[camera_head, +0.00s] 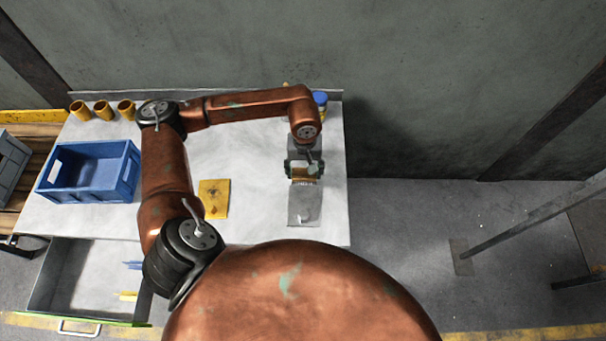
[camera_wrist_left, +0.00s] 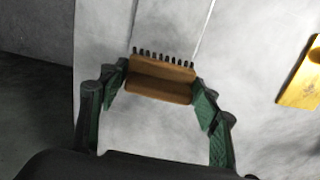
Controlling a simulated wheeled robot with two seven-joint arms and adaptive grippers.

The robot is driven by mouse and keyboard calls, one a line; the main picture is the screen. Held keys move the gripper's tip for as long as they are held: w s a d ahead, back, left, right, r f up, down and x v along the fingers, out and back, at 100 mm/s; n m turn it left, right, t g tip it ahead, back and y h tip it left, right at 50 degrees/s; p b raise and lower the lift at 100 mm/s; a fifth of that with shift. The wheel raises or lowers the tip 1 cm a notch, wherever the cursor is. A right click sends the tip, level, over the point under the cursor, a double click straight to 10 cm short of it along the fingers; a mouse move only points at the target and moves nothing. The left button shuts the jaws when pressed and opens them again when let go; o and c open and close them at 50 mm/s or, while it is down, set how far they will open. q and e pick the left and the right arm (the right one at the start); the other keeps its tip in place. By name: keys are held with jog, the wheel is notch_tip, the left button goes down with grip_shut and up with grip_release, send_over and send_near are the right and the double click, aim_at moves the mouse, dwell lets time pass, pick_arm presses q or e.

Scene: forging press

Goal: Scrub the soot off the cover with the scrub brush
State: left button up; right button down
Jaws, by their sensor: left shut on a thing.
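My left gripper (camera_head: 304,172) is shut on the scrub brush (camera_wrist_left: 160,82), a brown wooden block with a row of dark bristles, held between the two green fingers in the left wrist view. In the head view the brush shows only as a small brown strip below the gripper, at the far edge of a grey plate (camera_head: 304,208); whether it touches the plate I cannot tell. A yellow plate (camera_head: 214,207) with a dark smudge, seemingly the sooty cover, lies flat to the left of the gripper. Its edge also shows in the left wrist view (camera_wrist_left: 298,91). My right gripper is out of view.
The white table (camera_head: 252,203) has free room between the yellow and grey plates. A blue crate (camera_head: 119,186) and several yellow cups (camera_head: 103,110) stand on the left. A blue-topped item (camera_head: 320,99) stands behind my arm. An open drawer (camera_head: 83,270) juts out at front left.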

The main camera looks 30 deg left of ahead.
pick_arm(q)
jog(key=shift+r, duration=0.5)
jog(key=shift+r+p, duration=0.4)
jog(key=shift+r, duration=1.1)
